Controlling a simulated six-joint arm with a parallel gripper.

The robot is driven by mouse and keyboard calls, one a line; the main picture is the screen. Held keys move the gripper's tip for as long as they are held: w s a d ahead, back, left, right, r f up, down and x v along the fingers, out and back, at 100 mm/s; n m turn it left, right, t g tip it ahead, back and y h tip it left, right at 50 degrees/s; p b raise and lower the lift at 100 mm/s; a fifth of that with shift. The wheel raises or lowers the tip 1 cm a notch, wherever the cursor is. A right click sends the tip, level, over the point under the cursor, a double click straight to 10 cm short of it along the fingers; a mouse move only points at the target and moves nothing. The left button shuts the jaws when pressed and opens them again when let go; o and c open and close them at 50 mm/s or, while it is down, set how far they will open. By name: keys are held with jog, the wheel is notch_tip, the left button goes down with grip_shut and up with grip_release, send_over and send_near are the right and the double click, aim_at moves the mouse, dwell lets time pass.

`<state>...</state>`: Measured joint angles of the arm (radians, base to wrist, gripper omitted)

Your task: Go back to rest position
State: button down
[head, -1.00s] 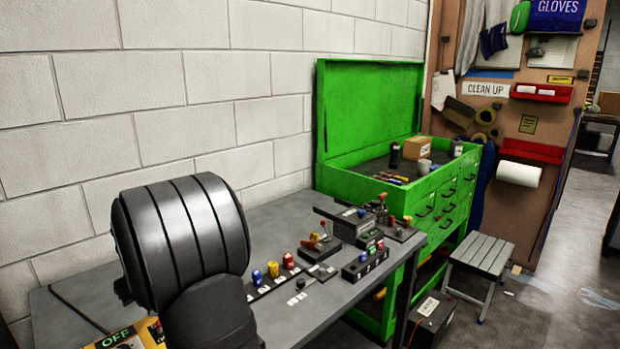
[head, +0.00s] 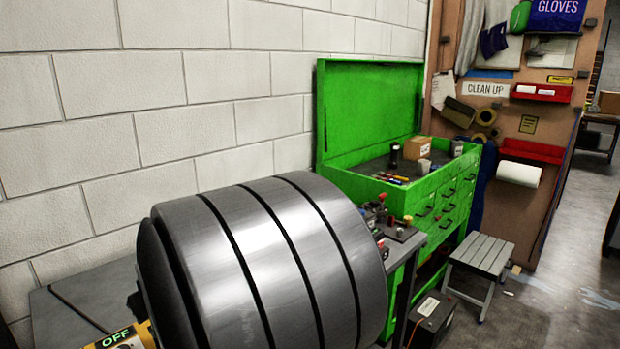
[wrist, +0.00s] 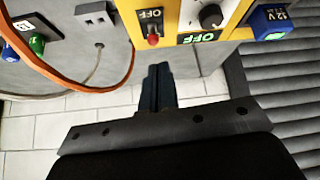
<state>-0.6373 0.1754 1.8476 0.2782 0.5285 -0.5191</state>
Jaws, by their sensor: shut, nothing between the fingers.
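My gripper (wrist: 158,88) shows in the wrist view with its dark fingers together and nothing between them. It points toward a yellow control panel (wrist: 178,20) with OFF labels, a red button (wrist: 153,39) and a dark knob (wrist: 210,16). The fingertips appear just short of the panel's edge; the exact gap cannot be told. In the head view the gripper is not visible; my large grey arm link fills the lower middle and hides most of the workbench (head: 65,312). A corner of the yellow panel (head: 148,334) shows at its lower left.
An orange cable (wrist: 100,88) crosses the left of the wrist view. A blue 12 V block (wrist: 270,20) sits at the upper right. A green tool chest (head: 370,110) with its lid up stands behind the bench. A grey stool (head: 482,254) stands on the floor.

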jog(key=w+a, duration=0.2)
jog(key=w+a+f, duration=0.1)
jog(key=w+a, duration=0.1)
jog(key=w+a+f, duration=0.1)
jog(key=w+a, duration=0.1)
jog(key=shift+a, duration=0.35)
jog(key=f, duration=0.1)
jog(key=w+a+f, duration=0.1)
jog(key=f+g+h, duration=0.1)
jog(key=shift+w+a, duration=0.25)
jog(key=shift+w, duration=0.15)
jog(key=shift+w+a+r, duration=0.25)
jog(key=shift+a+r, duration=0.1)
jog(key=shift+r, duration=0.2)
jog(key=s+d+r+m+g+h, duration=0.1)
jog(key=d+r+h, duration=0.1)
jog(key=r, duration=0.5)
jog(key=s+d+r+m+g+h, duration=0.1)
jog(key=s+d+r+g+h, duration=0.1)
jog(key=r, duration=0.4)
jog(key=shift+d+r+g, duration=0.3)
jog(key=shift+d+r, duration=0.1)
jog(key=shift+d, duration=0.1)
jog(key=c, duration=2.1)
grip_release()
